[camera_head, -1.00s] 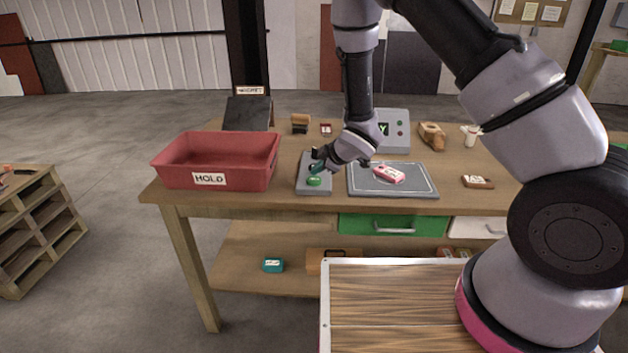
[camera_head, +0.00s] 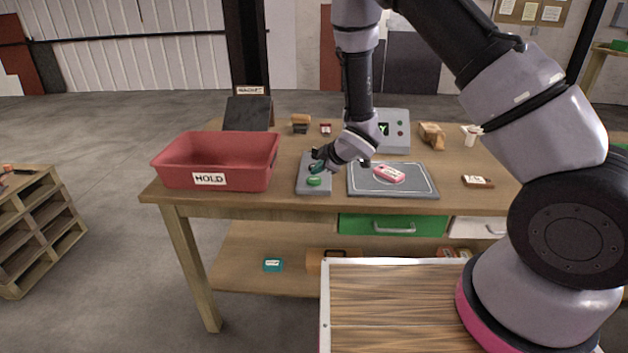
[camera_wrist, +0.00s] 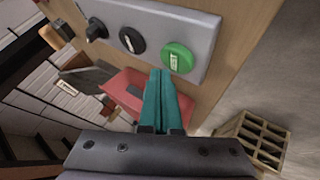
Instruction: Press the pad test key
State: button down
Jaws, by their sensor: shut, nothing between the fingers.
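A grey control panel (camera_head: 314,188) lies on the table between the red bin and the grey pad. Its round green key (camera_head: 314,181) is at the near end; the key's label is too small to read. In the wrist view the green key (camera_wrist: 177,58) sits beside a black knob (camera_wrist: 131,40) and a black lever (camera_wrist: 96,30). My gripper (camera_wrist: 163,72) has its teal fingers together and empty, tips close beside the green key. I cannot tell whether they touch the panel. In the head view my gripper (camera_head: 317,167) is over the panel, just behind the green key.
The red HOLD bin (camera_head: 209,179) stands left of the panel. The grey pad (camera_head: 420,190) with a pink item (camera_head: 389,173) lies to the right. A grey box with a screen (camera_head: 396,115) stands behind.

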aim_at(317, 180)
jog(key=shift+f, duration=0.1)
jog(key=shift+f, duration=0.3)
jog(key=shift+f, duration=0.4)
dwell(0.8)
jog(key=shift+r, duration=0.85)
jog(key=shift+r, duration=2.5)
